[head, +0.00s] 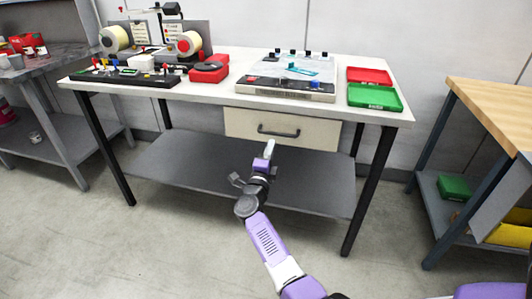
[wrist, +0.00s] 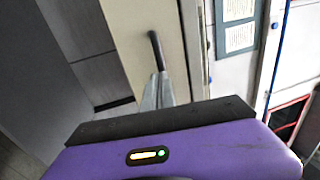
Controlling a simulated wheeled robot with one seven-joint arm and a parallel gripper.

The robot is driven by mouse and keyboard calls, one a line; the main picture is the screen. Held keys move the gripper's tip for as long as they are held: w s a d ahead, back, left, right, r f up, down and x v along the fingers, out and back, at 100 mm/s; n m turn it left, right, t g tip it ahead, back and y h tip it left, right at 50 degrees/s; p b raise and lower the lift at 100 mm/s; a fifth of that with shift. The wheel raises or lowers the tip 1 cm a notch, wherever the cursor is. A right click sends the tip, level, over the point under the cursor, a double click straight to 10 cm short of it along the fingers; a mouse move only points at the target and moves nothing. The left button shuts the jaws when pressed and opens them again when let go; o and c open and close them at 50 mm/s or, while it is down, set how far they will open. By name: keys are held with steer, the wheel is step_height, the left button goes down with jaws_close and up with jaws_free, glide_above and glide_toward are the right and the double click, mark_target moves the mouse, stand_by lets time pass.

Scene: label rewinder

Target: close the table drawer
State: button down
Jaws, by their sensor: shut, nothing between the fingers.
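The table drawer (head: 240,124) is a cream front panel under the right half of the white-topped table (head: 222,94). Its dark bar handle (head: 279,132) runs across the panel. How far the drawer stands out is hard to tell from here. My gripper (head: 270,146) is shut and empty, just in front of the drawer and slightly below and left of the handle's middle. In the wrist view the shut fingertips (wrist: 158,80) point at the drawer front (wrist: 133,35), close to the handle (wrist: 156,48). I cannot tell whether they touch it.
A grey lower shelf (head: 190,165) spans beneath the drawer, between black table legs. On the table top are a label rewinder (head: 150,40), a grey control panel (head: 290,85), a red tray (head: 369,76) and a green tray (head: 375,97). A wooden-topped bench (head: 490,107) stands at right.

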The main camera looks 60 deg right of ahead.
steer(key=p+v, duration=0.1)
steer(key=v, duration=1)
